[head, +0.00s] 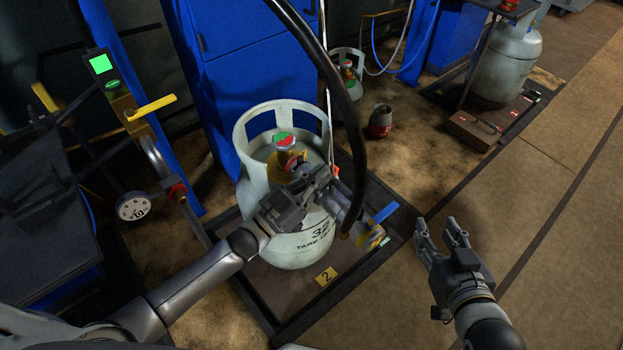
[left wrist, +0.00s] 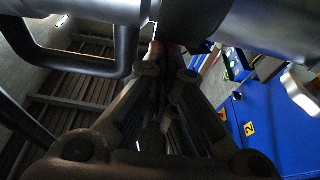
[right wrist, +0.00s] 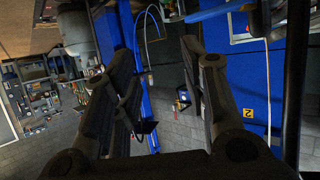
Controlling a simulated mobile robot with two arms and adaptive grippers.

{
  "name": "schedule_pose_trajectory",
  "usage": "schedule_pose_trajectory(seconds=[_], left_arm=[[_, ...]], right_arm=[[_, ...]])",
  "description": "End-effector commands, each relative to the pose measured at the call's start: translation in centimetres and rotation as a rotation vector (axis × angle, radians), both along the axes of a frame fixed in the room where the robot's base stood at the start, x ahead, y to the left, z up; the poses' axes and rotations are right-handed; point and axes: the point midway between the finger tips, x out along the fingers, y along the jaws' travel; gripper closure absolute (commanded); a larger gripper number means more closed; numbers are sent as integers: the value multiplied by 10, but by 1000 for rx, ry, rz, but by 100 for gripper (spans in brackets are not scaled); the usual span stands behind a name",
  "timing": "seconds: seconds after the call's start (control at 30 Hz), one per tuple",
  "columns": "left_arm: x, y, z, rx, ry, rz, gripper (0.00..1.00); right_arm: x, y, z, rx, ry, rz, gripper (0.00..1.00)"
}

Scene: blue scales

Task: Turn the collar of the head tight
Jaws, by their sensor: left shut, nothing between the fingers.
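The pale grey gas cylinder (head: 292,247) stands upright on a dark scale platform. Its red and green valve wheel (head: 284,141) shows inside the guard ring, with a yellow-brass part below. My left gripper (head: 322,177) is at the guard, in front of the valve, shut and empty. The filling head, with a blue lever (head: 385,212), is at the cylinder's right side near the black hose; my gripper hides part of it. I cannot make out the collar or whether my fingers touch it. My right gripper (head: 440,232) is open and empty, to the right of the platform.
The black hose (head: 348,110) arches down past the cylinder's right side. A blue cabinet (head: 250,75) stands behind. A yellow lever (head: 151,107) and round gauge (head: 132,207) are at left. Another cylinder (head: 507,60) stands at upper right. The floor at right is clear.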

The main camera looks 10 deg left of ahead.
Motion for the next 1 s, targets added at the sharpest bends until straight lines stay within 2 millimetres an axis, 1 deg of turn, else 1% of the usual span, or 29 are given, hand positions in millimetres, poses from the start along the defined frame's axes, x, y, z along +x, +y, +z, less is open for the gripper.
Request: schedule_pose_trajectory(seconds=[0.1,0.27,0.5,0.7,0.8,0.9,1.0], left_arm=[[1,-1,2,12,15,-1,100],[2,-2,3,27,34,-1,100],[5,-4,4,51,65,-1,100],[6,-5,4,72,91,-1,100],[7,-5,3,79,101,0,100],[7,-6,2,84,107,0,100],[7,-5,1,86,110,1,100]], right_arm=[[-14,-7,-17,-29,119,-9,60],[-36,-16,-39,-65,277,-21,60],[-79,-31,-64,-117,518,-37,60],[-118,-44,-78,-157,709,-52,60],[-134,-48,-81,-171,782,-58,60],[-144,-51,-83,-179,825,-61,60],[-148,-52,-84,-183,843,-62,60]])
